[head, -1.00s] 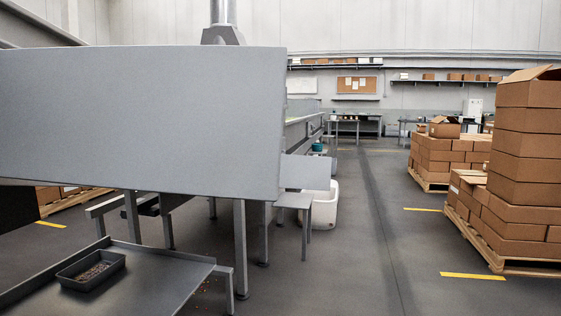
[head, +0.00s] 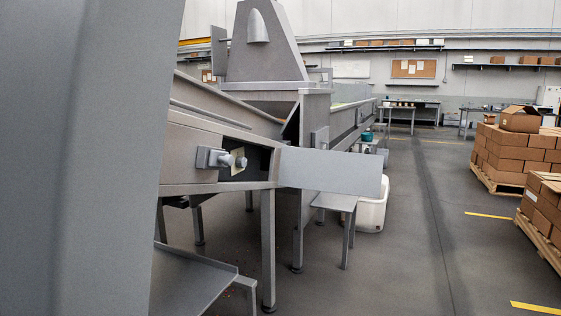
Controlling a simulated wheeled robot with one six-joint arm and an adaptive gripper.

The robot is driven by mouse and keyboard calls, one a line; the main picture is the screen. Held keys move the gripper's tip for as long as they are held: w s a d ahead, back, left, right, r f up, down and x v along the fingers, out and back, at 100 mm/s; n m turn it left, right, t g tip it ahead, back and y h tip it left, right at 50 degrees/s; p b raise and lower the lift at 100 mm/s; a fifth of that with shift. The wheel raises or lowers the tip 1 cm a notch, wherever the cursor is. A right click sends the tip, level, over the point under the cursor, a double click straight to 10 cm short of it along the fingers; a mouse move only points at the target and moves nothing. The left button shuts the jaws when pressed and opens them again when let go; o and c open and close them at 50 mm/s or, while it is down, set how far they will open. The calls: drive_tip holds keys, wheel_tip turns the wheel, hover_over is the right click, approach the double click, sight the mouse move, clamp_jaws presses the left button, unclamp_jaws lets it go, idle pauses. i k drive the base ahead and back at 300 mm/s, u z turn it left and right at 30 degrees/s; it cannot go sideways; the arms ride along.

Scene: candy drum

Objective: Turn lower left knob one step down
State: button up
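A small round metal knob (head: 240,161) stands out from a pale plate in a dark recess on the side of the grey metal machine (head: 205,130). A grey block-shaped fitting (head: 210,157) sits just left of it. I cannot tell whether this is the lower left knob, and its step marks are too small to read. A large smooth grey surface, very close, covers the left of the head view and hides whatever lies behind it. My gripper does not show.
A flat grey panel (head: 330,171) sticks out right of the recess. A low grey table (head: 190,275) stands in front at lower left. A white bin (head: 372,212) is behind the panel. Stacked cartons (head: 515,155) stand on pallets at right. The floor aisle (head: 420,240) between is clear.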

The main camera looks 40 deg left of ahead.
sight(241, 162)
drive_tip(key=u, duration=0.3)
drive_tip(key=i, duration=0.65)
drive_tip(key=u, duration=1.15)
drive_tip(key=i, duration=1.25)
drive_tip(key=u, duration=0.3)
